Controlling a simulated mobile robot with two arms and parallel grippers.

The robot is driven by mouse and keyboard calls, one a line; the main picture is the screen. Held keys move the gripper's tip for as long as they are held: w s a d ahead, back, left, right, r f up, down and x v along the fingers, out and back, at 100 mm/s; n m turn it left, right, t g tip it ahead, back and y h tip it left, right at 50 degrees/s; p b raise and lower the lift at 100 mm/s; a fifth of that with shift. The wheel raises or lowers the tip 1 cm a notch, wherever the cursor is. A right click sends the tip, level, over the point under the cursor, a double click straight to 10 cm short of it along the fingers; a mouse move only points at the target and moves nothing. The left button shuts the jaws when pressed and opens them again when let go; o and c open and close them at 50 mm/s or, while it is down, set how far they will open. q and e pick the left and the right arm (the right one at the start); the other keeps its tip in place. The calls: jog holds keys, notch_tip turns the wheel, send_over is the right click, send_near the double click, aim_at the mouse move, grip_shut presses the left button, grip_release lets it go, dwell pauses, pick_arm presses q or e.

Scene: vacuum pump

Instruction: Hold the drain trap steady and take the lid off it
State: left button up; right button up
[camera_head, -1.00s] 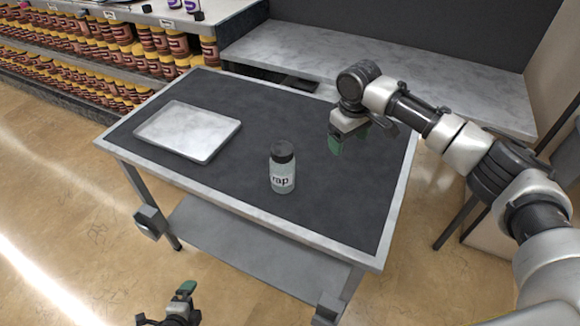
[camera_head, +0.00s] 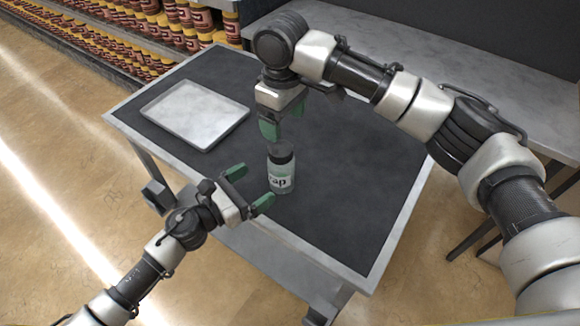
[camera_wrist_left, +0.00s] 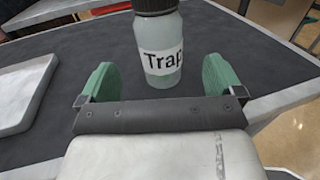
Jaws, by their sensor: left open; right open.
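The drain trap (camera_head: 281,172) is a clear bottle with a "Trap" label, upright on the dark table. Its black lid (camera_head: 281,152) is on top. My left gripper (camera_head: 250,187) is open, just in front and to the left of the bottle. In the left wrist view the bottle (camera_wrist_left: 160,62) stands beyond the gap between the green fingers (camera_wrist_left: 160,82), apart from them, with its lid (camera_wrist_left: 155,5) cut by the top edge. My right gripper (camera_head: 270,130) is open, pointing down above and slightly left of the lid; whether it touches is unclear.
A silver tray (camera_head: 195,138) lies on the left part of the table (camera_head: 370,225). Its corner also shows in the left wrist view (camera_wrist_left: 25,120). The table right of the bottle is clear. Shelves of jars (camera_head: 130,45) stand behind at the left.

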aim_at(271, 173)
pick_arm(q)
jog(key=shift+x, duration=0.9)
pick_arm(e)
jog(key=shift+s+a+r, duration=0.25)
jog(key=shift+s+a, duration=0.25)
jog(key=shift+a, duration=0.15)
pick_arm(q)
jog(key=x, duration=0.6)
pick_arm(e)
jog(key=shift+w+d+f, duration=0.15)
jog(key=shift+w+d, duration=0.15)
jog(key=shift+d, duration=0.05)
pick_arm(q)
jog(key=shift+w+d, duration=0.2)
jog(key=shift+d, duration=0.1)
pick_arm(e)
jog(key=shift+s+a, duration=0.15)
jog(key=shift+a, duration=0.05)
jog(key=shift+d, duration=0.1)
